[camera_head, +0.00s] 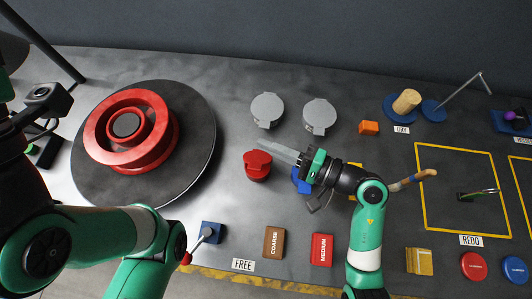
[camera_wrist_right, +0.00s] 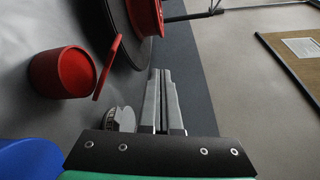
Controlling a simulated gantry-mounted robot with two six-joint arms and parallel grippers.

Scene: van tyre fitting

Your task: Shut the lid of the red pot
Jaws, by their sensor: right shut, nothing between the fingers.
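The red pot (camera_head: 258,172) stands on the bench right of the turntable. In the right wrist view, which is turned sideways, the pot (camera_wrist_right: 58,74) shows with its red lid (camera_wrist_right: 108,68) raised at an angle, its free side apart from the rim. My right gripper (camera_head: 263,146) is shut and empty. Its fingertips are just behind the red pot in the head view and do not visibly touch the lid. The fingers also show in the right wrist view (camera_wrist_right: 160,72). My left arm crosses the lower left, but its gripper cannot be made out.
A blue pot (camera_head: 301,182) is partly hidden under my right gripper. Two grey lidded pots, one at the left (camera_head: 267,108) and one at the right (camera_head: 319,114), stand behind. A turntable (camera_head: 195,150) carries a red wheel (camera_head: 100,125). COARSE (camera_head: 274,243) and MEDIUM (camera_head: 321,249) blocks lie in front.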

